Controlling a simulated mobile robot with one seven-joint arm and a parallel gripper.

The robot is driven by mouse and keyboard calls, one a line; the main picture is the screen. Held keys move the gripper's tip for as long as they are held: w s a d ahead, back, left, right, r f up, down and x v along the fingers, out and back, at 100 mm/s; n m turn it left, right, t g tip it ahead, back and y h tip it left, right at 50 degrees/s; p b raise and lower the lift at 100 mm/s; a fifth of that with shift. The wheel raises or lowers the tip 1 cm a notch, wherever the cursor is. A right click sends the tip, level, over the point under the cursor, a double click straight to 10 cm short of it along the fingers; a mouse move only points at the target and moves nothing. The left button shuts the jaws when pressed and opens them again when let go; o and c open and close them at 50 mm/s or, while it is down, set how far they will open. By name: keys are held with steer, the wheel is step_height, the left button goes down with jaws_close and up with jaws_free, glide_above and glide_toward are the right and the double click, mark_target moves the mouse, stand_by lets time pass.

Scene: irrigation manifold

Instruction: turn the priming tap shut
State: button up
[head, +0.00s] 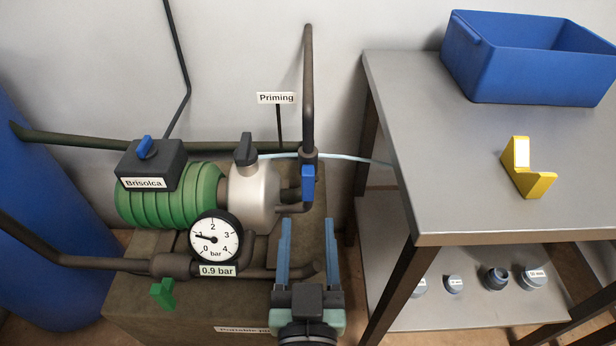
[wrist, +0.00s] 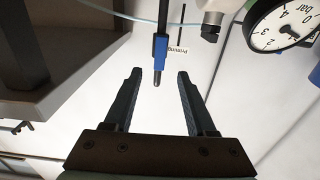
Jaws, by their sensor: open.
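The priming tap's blue lever (head: 308,183) sits on the dark vertical pipe (head: 308,90), just right of the silver pump head and below the white "Priming" sign (head: 276,98). The lever looks upright, in line with the pipe. In the wrist view the blue lever (wrist: 160,50) shows beyond the fingertips, near the middle between them. My gripper (head: 308,226) is open and empty, its two fingers pointing toward the tap from below and in front. It also shows open in the wrist view (wrist: 159,74). The fingers appear apart from the lever.
A pressure gauge (head: 214,237) and the green pump (head: 165,200) stand left of my gripper. A second blue knob (head: 144,147) tops the Brisolca box. A green handle (head: 162,293) is lower left. A metal table (head: 440,170) with a blue bin (head: 530,75) and yellow bracket (head: 525,172) stands right.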

mark_target(308, 187)
steer(key=w+b, duration=0.2)
steer(key=w, duration=0.8)
steer(key=shift+w, duration=0.1)
jaws_close()
